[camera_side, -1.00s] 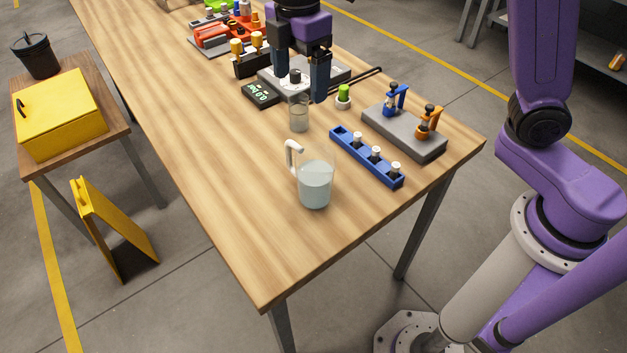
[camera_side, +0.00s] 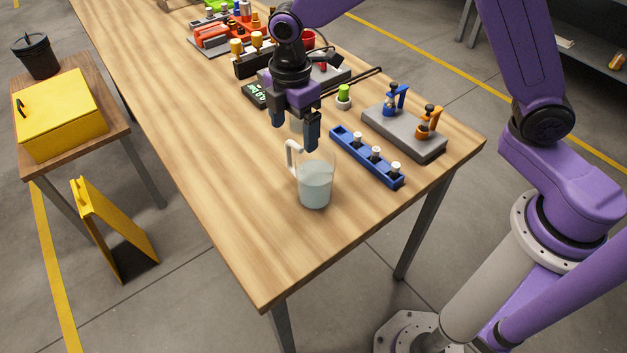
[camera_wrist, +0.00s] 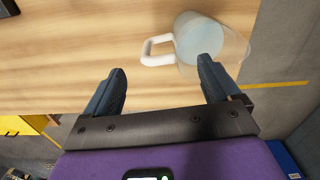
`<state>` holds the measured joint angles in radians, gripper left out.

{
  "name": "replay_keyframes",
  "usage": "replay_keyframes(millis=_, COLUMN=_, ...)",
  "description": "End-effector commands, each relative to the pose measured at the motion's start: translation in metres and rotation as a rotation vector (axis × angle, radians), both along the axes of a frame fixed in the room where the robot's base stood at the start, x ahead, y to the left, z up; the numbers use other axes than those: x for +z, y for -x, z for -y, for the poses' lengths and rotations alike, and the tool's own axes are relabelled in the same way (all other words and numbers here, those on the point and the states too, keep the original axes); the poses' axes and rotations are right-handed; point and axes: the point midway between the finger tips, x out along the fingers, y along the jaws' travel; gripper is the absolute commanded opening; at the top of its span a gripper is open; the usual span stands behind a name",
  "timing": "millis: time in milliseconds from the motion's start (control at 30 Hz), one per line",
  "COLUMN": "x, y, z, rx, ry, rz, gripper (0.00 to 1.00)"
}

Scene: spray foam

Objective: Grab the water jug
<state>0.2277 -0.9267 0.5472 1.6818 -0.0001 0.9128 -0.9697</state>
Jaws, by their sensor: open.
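The water jug (camera_side: 315,182) is a clear jug holding pale liquid, with a white handle (camera_side: 291,156) on its left. It stands upright on the wooden table near the front. My gripper (camera_side: 295,136) is open and empty, pointing down just behind and above the jug. In the wrist view the jug (camera_wrist: 205,40) is at the top right, and its white handle (camera_wrist: 156,50) points left. There the open fingers of my gripper (camera_wrist: 160,85) are below the handle in the picture, apart from it.
A blue rack (camera_side: 367,157) with several white-capped vials lies right of the jug. A grey stand (camera_side: 405,134) with blue and orange clamps is farther right. The table front and left of the jug are clear.

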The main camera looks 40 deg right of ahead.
Motion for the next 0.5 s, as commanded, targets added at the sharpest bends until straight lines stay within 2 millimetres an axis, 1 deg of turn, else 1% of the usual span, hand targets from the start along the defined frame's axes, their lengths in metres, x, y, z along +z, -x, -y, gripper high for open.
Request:
replay_keyframes(millis=167, x=-0.013, y=0.0, z=0.0, rx=0.0, ry=0.002, rz=-0.003, gripper=0.9)
replay_keyframes(millis=300, x=-0.034, y=0.0, z=0.0, rx=0.0, ry=0.002, rz=-0.003, gripper=0.9)
replay_keyframes(millis=400, x=-0.046, y=0.0, z=0.0, rx=0.0, ry=0.002, rz=-0.003, gripper=0.9)
replay_keyframes(millis=500, x=-0.052, y=0.0, z=0.0, rx=0.0, ry=0.0, rz=-0.001, gripper=0.9)
